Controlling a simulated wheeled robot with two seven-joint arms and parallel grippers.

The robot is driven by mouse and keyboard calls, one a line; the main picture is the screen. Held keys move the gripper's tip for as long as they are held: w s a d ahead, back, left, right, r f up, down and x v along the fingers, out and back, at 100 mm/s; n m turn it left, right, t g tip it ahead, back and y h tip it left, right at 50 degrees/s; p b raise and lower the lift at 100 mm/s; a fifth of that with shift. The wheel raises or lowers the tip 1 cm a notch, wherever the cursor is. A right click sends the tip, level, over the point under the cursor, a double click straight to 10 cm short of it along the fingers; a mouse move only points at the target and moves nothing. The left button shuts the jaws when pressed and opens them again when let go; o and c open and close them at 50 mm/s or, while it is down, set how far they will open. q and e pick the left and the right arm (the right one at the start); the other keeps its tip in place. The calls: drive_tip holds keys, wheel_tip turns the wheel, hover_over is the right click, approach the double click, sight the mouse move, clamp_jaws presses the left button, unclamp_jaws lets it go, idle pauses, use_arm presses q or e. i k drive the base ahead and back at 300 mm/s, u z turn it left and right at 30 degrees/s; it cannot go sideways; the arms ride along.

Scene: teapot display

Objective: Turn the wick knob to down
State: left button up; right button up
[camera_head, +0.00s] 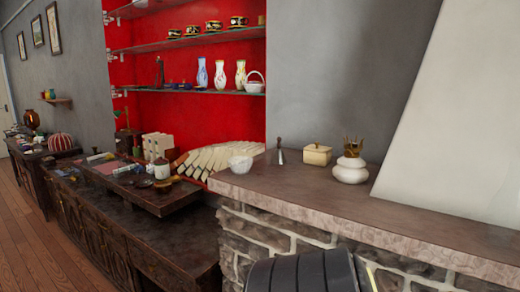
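A white round-bodied lamp base (350,170) with a brass crown-like burner (353,146) on top stands upright on the stone mantel (395,215), right of centre. No glass chimney shows on it. The wick knob is too small to make out at the burner. Neither of my grippers is in view.
On the mantel left of the lamp are a cream lidded box (317,154), a small grey bell (280,153) and a white bowl (240,164). The mantel is bare in front and right of the lamp. A slanted pale wall (455,110) rises behind it. Glass shelves hold vases (220,75).

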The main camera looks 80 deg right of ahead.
sight(349, 154)
drive_tip(key=k, duration=0.55)
drive_tip(key=z, duration=1.75)
drive_tip(key=i, duration=0.5)
